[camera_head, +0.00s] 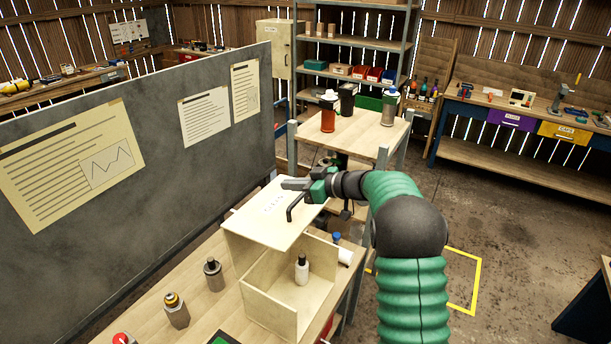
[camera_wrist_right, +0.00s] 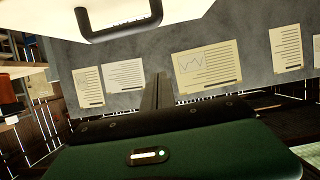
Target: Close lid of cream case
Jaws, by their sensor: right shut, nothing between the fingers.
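The cream case (camera_head: 268,310) stands on the wooden workbench with its inside visible from the front right. Its lid (camera_head: 255,222) is raised and partly open above the box, with a dark bar handle (camera_head: 294,208) near its far right edge. My right gripper (camera_head: 290,184) is shut and empty, at the lid's far edge beside the handle. I cannot tell whether it touches the lid. In the right wrist view the shut fingers (camera_wrist_right: 157,92) point at the grey partition, and the handle (camera_wrist_right: 120,28) and pale lid (camera_wrist_right: 210,12) show above them. My left gripper is not in view.
A white bottle with a dark cap (camera_head: 301,268) stands inside the case. Two metal containers (camera_head: 214,275) (camera_head: 176,311) stand left of it. A grey partition (camera_head: 140,200) runs along the bench's left. A small table (camera_head: 355,135) with bottles stands behind my right gripper.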

